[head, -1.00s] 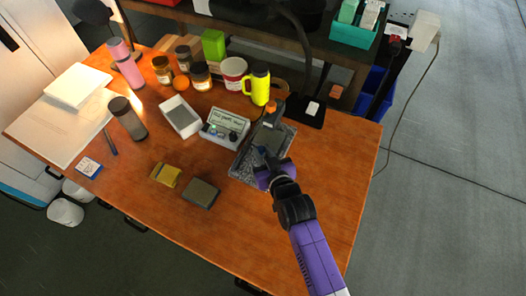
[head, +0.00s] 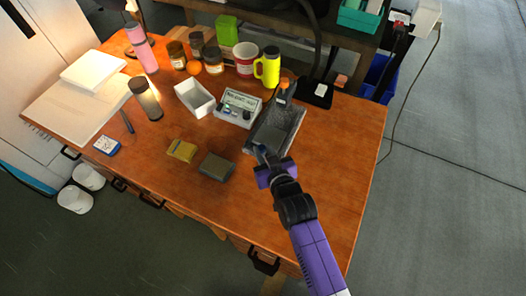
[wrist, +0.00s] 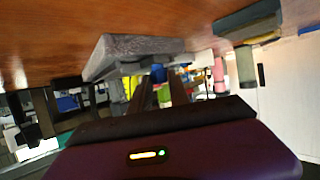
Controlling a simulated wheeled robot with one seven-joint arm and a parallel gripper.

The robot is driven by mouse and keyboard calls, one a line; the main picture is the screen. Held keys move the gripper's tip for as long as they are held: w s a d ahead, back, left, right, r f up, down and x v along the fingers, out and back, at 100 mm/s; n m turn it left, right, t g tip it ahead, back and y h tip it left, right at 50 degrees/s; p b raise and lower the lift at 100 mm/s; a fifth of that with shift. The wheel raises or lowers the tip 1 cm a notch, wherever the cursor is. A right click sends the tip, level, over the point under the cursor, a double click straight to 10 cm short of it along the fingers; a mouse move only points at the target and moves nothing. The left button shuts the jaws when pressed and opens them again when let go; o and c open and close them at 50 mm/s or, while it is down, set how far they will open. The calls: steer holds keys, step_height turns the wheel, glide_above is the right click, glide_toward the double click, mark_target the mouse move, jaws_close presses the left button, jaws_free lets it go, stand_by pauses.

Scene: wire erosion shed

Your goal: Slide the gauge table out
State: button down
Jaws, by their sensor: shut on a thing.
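The gauge stand has a grey speckled stone base (head: 295,117) on the wooden bench, with an upright post and orange knob (head: 284,83) at its back. The gauge table (head: 277,139), a flat dark grey-green plate, lies on the base towards its near end. My gripper (head: 264,155) is at the plate's near edge, shut on a small blue part there, seemingly the table's handle. In the wrist view, which looks upside down, the blue part (wrist: 158,73) shows between my fingers beside the speckled base (wrist: 135,48). The exact grip contact is partly hidden.
A grey block (head: 216,166) and a yellow block (head: 181,150) lie to the left. The bench (head: 335,150) is clear right of the gauge.

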steer(key=shift+s+a+f, duration=0.1)
steer(key=shift+s, duration=0.1)
steer(key=c, duration=1.2)
jaws_free()
steer(key=shift+s, duration=0.1)
steer(key=shift+c, duration=0.2)
steer(key=v, duration=0.7)
steer(key=shift+s+r, duration=0.25)
